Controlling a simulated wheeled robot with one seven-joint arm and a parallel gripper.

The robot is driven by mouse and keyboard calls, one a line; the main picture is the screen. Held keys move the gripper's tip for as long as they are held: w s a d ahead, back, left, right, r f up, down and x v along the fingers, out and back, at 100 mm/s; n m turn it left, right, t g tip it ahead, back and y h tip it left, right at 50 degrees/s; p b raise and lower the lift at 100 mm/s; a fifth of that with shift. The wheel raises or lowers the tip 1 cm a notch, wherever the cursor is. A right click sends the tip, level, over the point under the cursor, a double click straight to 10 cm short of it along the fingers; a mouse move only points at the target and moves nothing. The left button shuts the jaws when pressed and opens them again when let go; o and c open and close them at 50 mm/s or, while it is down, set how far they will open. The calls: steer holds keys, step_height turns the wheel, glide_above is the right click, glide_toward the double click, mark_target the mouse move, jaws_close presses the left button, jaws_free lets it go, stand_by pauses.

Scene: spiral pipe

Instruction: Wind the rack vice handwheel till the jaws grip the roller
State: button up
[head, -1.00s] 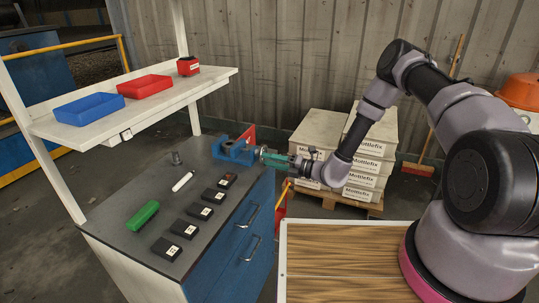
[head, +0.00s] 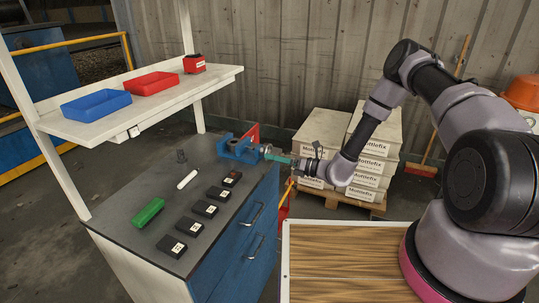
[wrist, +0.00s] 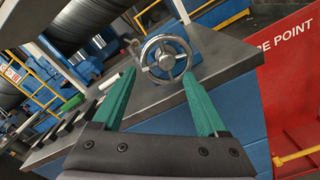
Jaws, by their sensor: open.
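The blue vice (head: 238,149) sits at the far right corner of the workbench. Its round metal handwheel (wrist: 166,57) faces my gripper and shows whole in the wrist view, with spokes and a hub. My gripper (wrist: 159,72) has green fingers spread apart, one toward each side of the wheel. In the head view my gripper (head: 272,155) is right of the vice, level with the wheel. I cannot tell whether the fingertips touch the rim. The vice jaws and any roller between them cannot be made out.
The bench (head: 135,213) holds a green block (head: 148,212), a white cylinder (head: 187,179), a small dark upright part (head: 181,156) and several black boxes. A shelf (head: 150,100) with bins stands above. Stacked cartons (head: 362,165) stand behind my gripper. A red panel (wrist: 290,80) is at right.

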steer(key=n, duration=0.4)
steer(key=w+n, duration=0.1)
steer(key=n, duration=0.3)
steer(key=w+n, duration=0.1)
steer(key=n, duration=0.3)
steer(key=shift+d+n, duration=0.2)
steer(key=shift+n, duration=0.1)
steer(key=shift+a, duration=0.1)
